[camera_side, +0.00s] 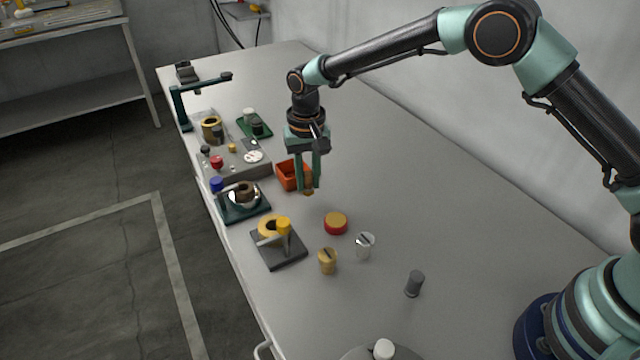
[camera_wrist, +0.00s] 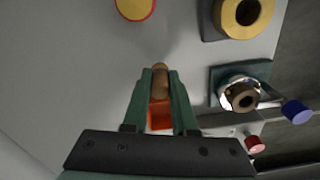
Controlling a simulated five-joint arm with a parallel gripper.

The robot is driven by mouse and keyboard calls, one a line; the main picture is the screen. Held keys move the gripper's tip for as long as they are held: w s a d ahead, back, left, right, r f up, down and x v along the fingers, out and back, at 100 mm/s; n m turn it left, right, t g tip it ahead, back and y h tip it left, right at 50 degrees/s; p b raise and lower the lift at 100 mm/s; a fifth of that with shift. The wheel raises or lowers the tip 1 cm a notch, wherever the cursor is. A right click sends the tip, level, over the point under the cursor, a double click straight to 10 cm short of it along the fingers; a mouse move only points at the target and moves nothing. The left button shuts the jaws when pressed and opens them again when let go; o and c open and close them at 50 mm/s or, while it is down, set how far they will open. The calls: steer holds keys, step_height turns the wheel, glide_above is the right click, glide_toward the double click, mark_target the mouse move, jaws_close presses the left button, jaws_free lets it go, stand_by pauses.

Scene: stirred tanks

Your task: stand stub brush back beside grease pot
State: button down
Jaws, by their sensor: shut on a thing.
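My gripper (camera_side: 309,186) is shut on a short brown piece, which looks like the stub brush (camera_side: 308,192). In the wrist view the brush (camera_wrist: 160,82) sits between the two green fingertips (camera_wrist: 160,75), its rounded end showing past them. It appears held above the bench, in front of the orange bin. A low round red pot with a yellow top (camera_side: 336,223), likely the grease pot, stands on the bench nearer the side camera and a little right of my gripper. It also shows at the top of the wrist view (camera_wrist: 135,9), apart from the brush.
The orange bin (camera_side: 288,176) is close to my gripper. A dark stand with a yellow ring (camera_side: 279,251) and a green stand (camera_side: 243,210) line the left bench edge. A brass pot (camera_side: 327,262), a clear jar (camera_side: 364,246) and a grey cylinder (camera_side: 413,284) stand nearby. The bench's right side is clear.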

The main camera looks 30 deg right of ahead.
mark_target(308, 189)
steer(key=shift+f, duration=1.4)
steer(key=c, duration=0.7)
jaws_free()
steer(key=shift+f, duration=0.15)
